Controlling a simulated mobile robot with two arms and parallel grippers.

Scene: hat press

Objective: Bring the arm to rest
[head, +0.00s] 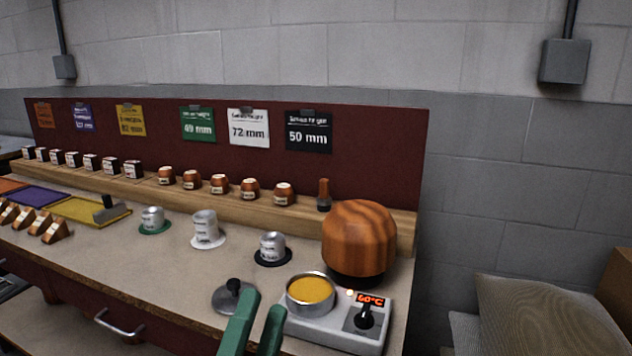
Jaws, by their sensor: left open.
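My left gripper (264,302) reaches in at the bottom middle of the head view. Its two green fingers point up and stand apart, with nothing seen between them. They appear at the front of the workbench (180,268), in front of a grey heating unit (372,342) whose red display reads 60 °C. A round metal pot with yellow contents (310,291) sits on that unit, just right of the fingertips. A grey lid with a black knob (228,298) lies just left of the fingers. My right gripper is not in view.
A large wooden hat block (358,238) stands behind the unit. Grey cylinders stand on green, white (205,228) and black discs. Small wooden blocks (219,184) line the back ledge. A cushion (545,315) lies at the right. Bare benchtop shows left of the lid.

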